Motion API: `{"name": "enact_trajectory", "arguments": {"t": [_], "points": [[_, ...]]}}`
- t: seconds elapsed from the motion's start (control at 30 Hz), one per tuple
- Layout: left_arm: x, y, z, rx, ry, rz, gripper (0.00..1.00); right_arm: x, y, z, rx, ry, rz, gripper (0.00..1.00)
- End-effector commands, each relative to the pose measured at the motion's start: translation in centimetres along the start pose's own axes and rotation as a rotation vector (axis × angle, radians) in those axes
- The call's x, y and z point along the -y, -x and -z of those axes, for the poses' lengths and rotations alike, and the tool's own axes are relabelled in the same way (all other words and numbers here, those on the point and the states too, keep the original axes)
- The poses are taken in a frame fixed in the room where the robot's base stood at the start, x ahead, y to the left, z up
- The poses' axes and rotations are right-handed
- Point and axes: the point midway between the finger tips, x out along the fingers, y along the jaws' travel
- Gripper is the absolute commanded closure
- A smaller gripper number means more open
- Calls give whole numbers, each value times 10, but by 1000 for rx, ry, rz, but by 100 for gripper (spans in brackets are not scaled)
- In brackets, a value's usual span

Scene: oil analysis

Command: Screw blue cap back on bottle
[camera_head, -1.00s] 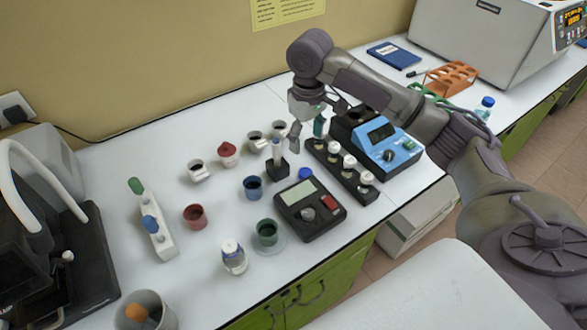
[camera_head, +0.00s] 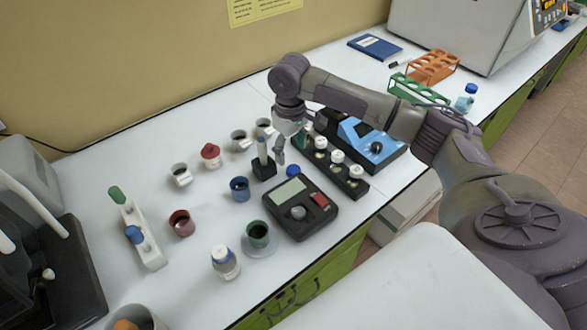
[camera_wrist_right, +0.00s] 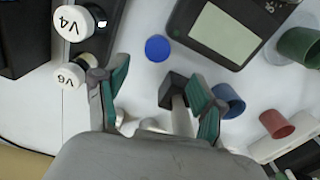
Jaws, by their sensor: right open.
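A round blue cap (camera_head: 292,171) lies on the white table beside the dark meter. It also shows in the right wrist view (camera_wrist_right: 157,48), ahead of the fingertips and apart from them. A small upright vial (camera_head: 262,150) stands in a black square holder (camera_head: 264,167); whether it is the task's bottle I cannot tell. My right gripper (camera_head: 290,145) is open and empty above the table, just right of the vial and behind the cap. In the wrist view its fingers (camera_wrist_right: 160,90) are spread, with the black holder (camera_wrist_right: 175,88) near the right finger. My left gripper is out of view.
A dark meter (camera_head: 301,207) is close in front of the cap. A black rack of white-lidded vials (camera_head: 337,157) stands to the right, beside a blue device (camera_head: 372,148). Several coloured cups, including a blue one (camera_head: 240,189), stand left. A blue-capped bottle (camera_head: 466,98) stands far right.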

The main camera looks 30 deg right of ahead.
Motion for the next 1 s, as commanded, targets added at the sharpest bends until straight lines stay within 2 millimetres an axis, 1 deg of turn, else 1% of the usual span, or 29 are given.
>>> {"name": "enact_trajectory", "arguments": {"t": [0.03,0.17,0.4,0.53,0.67,0.8,0.9,1.0], "points": [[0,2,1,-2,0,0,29,0,-7,0,2,-1,0,31],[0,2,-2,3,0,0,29,0,-16,0,0,0,0,31],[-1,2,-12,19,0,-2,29,0,-17,0,-1,0,0,31],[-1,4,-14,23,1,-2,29,-1,-20,-1,1,0,0,31],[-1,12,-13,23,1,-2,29,-4,-35,-6,5,-1,-1,31],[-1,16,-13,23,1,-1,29,-6,-57,-8,2,0,-1,31],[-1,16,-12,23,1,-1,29,-5,-66,-8,0,1,-1,31],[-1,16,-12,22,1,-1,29,-5,-69,-7,-1,1,-1,31]]}}
